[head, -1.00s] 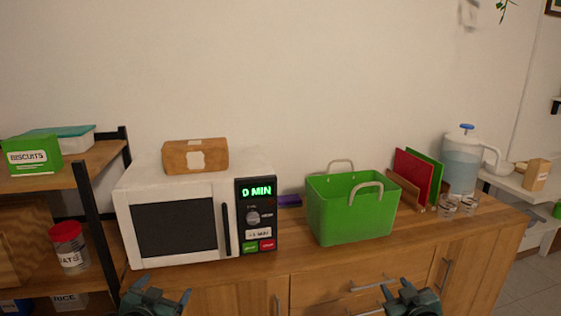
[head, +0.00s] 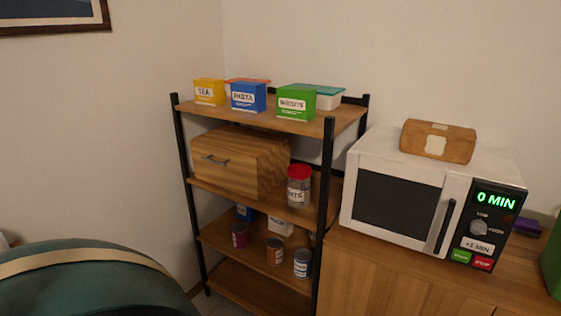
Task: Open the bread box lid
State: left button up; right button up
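Neither of my grippers shows in the head view now.
The shelf rack (head: 328,200) has boxes on top, including a green biscuits box (head: 297,103) and a blue pasta box (head: 248,97). Several cans stand below. A white microwave (head: 398,203) with a brown package (head: 438,141) is at right. A large dark green rounded thing (head: 90,285) fills the lower left.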

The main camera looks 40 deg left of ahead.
aim_at(236, 171)
jog(key=u, duration=1.85)
